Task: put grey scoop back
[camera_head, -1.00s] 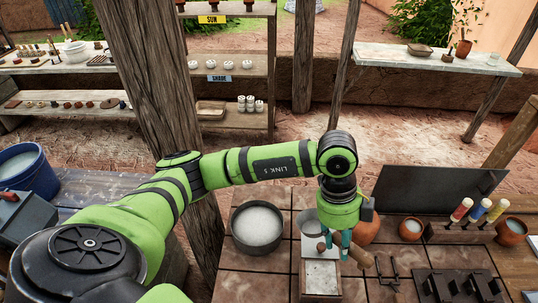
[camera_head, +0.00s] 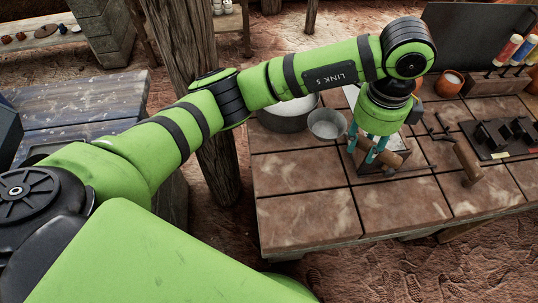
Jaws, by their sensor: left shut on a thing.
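The grey scoop (camera_head: 327,124) has a round metal cup and a wooden handle (camera_head: 392,158) that points to the lower right. My left gripper (camera_head: 364,148) has its teal fingers shut on the handle, just right of the cup. The cup shows beside the rim of a grey basin (camera_head: 287,121). A pale box (camera_head: 402,169) is mostly hidden behind the fingers and handle. I cannot tell how high the scoop is above the tiled table. My right gripper is not in view.
The tiled table (camera_head: 345,210) is bare in front of the gripper. A wooden mallet (camera_head: 467,158) and a dark rack (camera_head: 500,135) stand to the right. Behind are a dark panel (camera_head: 470,40), a clay pot (camera_head: 448,84) and coloured bottles (camera_head: 508,48). A wooden post (camera_head: 190,75) rises at left.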

